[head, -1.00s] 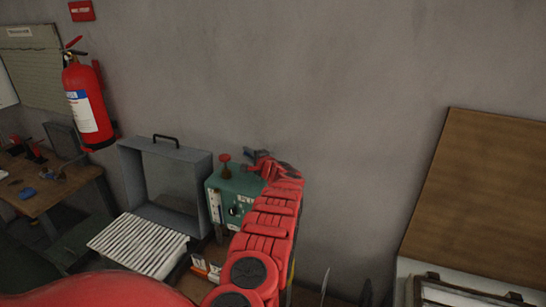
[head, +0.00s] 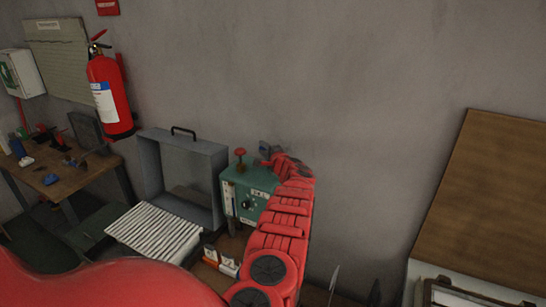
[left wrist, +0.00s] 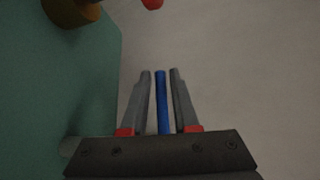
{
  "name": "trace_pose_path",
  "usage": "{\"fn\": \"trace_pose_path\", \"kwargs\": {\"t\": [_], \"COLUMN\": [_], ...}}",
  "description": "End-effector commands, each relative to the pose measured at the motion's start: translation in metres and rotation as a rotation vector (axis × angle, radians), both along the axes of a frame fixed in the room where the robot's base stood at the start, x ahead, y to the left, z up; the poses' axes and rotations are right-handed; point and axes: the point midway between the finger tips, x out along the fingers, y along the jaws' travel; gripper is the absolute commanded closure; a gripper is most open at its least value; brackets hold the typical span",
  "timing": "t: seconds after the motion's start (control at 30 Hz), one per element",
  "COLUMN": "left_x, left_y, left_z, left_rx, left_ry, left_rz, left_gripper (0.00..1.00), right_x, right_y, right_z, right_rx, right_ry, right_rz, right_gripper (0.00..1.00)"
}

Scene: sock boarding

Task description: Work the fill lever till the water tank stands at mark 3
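The green machine box (head: 249,183) stands against the wall, with a dial and a pale upright gauge strip (head: 229,198) on its front. The gauge is too small to read. A red knob (head: 240,153) on a brass stem rises from its top; the brass base (left wrist: 72,10) shows in the left wrist view. My left gripper (head: 267,153) is at the box's back right, beside its top. In the left wrist view my left gripper (left wrist: 160,74) is open, with a blue rod, probably the lever (left wrist: 161,105), between its fingers and narrow gaps on both sides. My right gripper is out of view.
A grey open frame (head: 155,165) and a white ribbed tray (head: 153,231) stand left of the box. Small orange and white items (head: 220,260) lie in front. A fire extinguisher (head: 108,98) hangs on the wall. A brown board (head: 490,200) leans at right.

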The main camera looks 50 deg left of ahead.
Motion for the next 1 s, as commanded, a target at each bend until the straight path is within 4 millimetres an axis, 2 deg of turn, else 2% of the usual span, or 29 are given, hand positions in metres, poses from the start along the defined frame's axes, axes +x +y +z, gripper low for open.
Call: {"fn": "trace_pose_path", "kwargs": {"t": [0.37, 0.87, 1.0], "left_x": [-0.006, -0.025, -0.031], "left_y": [-0.028, -0.083, -0.105], "left_z": [0.006, 0.011, 0.020], "left_rx": [-0.001, 0.000, 0.001], "left_ry": [0.001, -0.002, 0.003], "left_rz": [-0.005, -0.005, -0.008], "left_gripper": [0.72, 0.72, 0.72], "right_x": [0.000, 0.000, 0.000], "right_y": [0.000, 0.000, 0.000], "right_z": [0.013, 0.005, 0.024], "right_rx": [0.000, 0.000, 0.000], "right_ry": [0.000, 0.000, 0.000], "right_rz": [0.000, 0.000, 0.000], "right_gripper": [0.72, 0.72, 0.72]}}
